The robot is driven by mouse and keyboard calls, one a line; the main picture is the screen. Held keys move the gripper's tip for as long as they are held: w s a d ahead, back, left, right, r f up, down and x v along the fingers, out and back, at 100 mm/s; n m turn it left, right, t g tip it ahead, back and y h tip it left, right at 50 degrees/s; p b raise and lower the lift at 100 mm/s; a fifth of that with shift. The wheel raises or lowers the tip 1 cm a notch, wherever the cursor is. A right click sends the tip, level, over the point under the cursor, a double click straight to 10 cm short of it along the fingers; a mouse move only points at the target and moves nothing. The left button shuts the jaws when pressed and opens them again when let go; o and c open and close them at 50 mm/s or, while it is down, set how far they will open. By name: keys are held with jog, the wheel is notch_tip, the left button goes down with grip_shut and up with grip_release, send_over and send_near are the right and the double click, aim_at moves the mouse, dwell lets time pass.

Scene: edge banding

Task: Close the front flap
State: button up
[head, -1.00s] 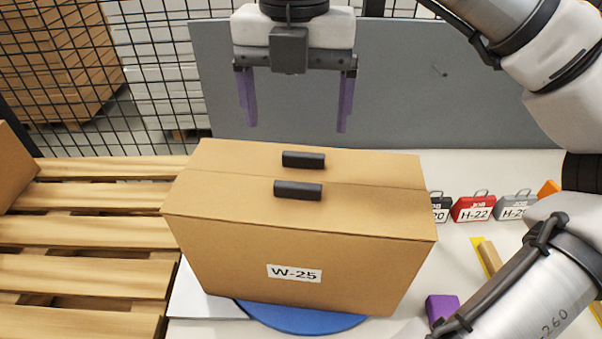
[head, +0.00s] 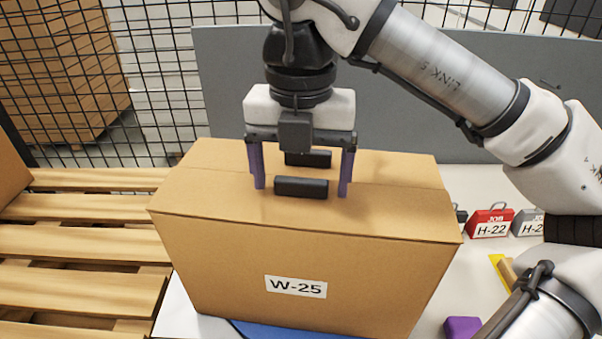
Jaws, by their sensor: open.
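A cardboard box labelled W-25 (head: 230,275) stands upright in the middle. Its front flap (head: 220,203) lies flat across the near part of the top and carries a black handle (head: 301,187). The back flap (head: 215,155) also lies flat, with its own black handle (head: 308,158). A seam runs between the flaps. My gripper (head: 302,187) is open and empty, with purple fingers pointing down to either side of the front flap's handle in the picture. I cannot tell whether the fingertips touch the flap.
A blue disc (head: 275,331) shows under the box. A wooden pallet (head: 80,243) is at the left. Red H-22 (head: 490,223) and grey job tags (head: 527,223) and a purple block (head: 462,328) are at the right. A grey panel (head: 430,115) stands behind.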

jog(key=c, duration=1.4)
jog(key=shift+w+f+g, duration=0.15)
jog(key=shift+f+g, duration=0.1)
jog(key=shift+g, duration=0.35)
jog(key=o, duration=1.4)
jog(key=shift+w, duration=0.1)
notch_tip(320, 180, up, 14)
jog(key=w+p, duration=0.1)
jog(key=p, duration=0.4)
jog(key=shift+w+d+f+p, duration=0.15)
jog(key=shift+p, duration=0.25)
